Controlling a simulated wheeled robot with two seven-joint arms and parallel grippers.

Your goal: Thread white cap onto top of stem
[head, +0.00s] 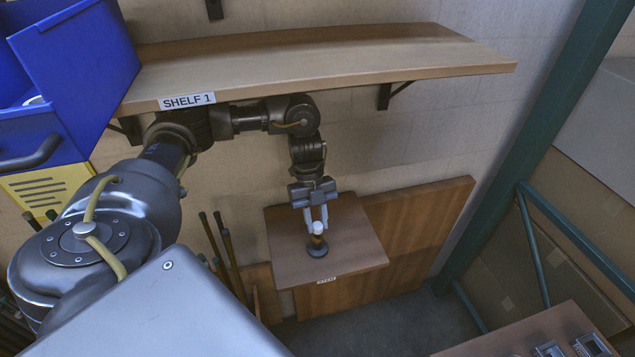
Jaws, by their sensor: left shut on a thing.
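The small white cap (318,228) is between the fingertips of my left gripper (317,219), which points down and is shut on it. Directly below the cap is a short brass-coloured stem (317,240). The stem stands upright on a round dark base (318,250) on a small brown wooden table (350,258). The cap is in line with the top of the stem and looks to meet it. I cannot tell whether the threads are engaged. My right gripper is not in view.
A wooden shelf (330,58) labelled SHELF 1 juts out above my left arm. A blue bin (85,70) is at the upper left. Dark rods (225,250) stand left of the table. A wooden panel (425,235) leans behind it. A green post (530,140) stands at the right.

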